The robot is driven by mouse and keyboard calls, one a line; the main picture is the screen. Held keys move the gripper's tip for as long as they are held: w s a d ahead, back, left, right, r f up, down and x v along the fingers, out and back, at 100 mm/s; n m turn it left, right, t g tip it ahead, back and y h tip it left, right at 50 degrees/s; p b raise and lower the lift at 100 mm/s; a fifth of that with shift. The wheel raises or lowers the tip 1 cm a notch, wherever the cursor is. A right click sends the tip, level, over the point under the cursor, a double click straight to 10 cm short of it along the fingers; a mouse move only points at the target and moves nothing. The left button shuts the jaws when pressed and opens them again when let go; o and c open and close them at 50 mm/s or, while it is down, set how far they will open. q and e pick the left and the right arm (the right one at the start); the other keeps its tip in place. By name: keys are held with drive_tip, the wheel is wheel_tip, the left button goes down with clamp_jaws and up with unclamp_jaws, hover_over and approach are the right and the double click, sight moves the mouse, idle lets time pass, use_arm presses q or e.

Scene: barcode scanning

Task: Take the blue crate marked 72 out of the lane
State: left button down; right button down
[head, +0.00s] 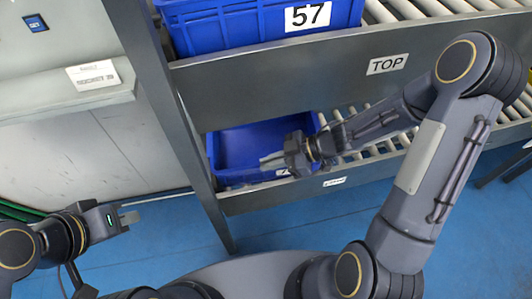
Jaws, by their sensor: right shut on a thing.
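A blue crate (240,143) sits in the lower lane, under the upper shelf. Its front label is mostly hidden, so I cannot read its number. My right gripper (271,160) reaches in from the right and is shut on the front rim of this crate. The gripper covers part of the crate's front right side. My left gripper (130,217) is at the left, in front of the wall and away from the crates. Its finger gap is not clear.
A grey rack post (165,100) stands left of the lower crate. A wall ledge (60,108) is at left. Blue floor (290,228) is open in front.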

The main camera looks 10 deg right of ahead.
drive_tip(key=shift+r, duration=0.4)
wheel_tip(320, 180, up, 2)
drive_tip(key=shift+r+p, duration=0.15)
drive_tip(key=shift+p, duration=0.65)
drive_tip(key=s+d+r+p, duration=0.6)
drive_tip(key=s+d+r, duration=0.1)
drive_tip(key=d+r, duration=0.3)
drive_tip(key=shift+s+d, duration=0.4)
drive_tip(key=shift+d, duration=0.4)
